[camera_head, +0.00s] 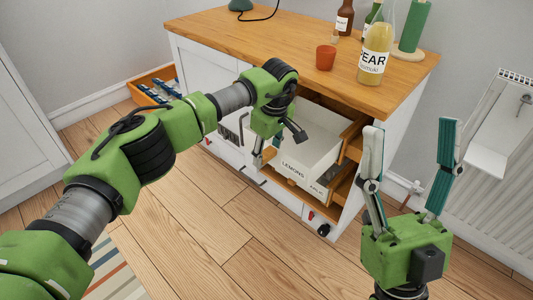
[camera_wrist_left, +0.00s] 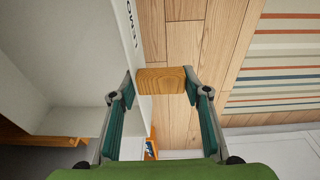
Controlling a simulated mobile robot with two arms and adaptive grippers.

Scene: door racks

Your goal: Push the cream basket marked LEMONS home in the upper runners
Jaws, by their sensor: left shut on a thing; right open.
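The cream basket marked LEMONS (camera_head: 312,150) sticks out of the front of the white cabinet, its label on the front face toward the floor side. In the left wrist view its cream wall (camera_wrist_left: 70,90) fills the left, with part of the lettering at top. My left gripper (camera_head: 258,158) is at the basket's front, shut on a wooden handle (camera_wrist_left: 161,80) that sits between its fingertips. A wooden runner (camera_head: 352,130) shows beside the basket on the right; the far runner is hidden. My right gripper (camera_head: 410,135) is open and empty, right of the cabinet.
Below is another pulled-out basket (camera_head: 318,189) with a partly readable label. An orange cup (camera_head: 325,57) and a bottle marked PEAR (camera_head: 376,55) stand on the worktop (camera_head: 260,35).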

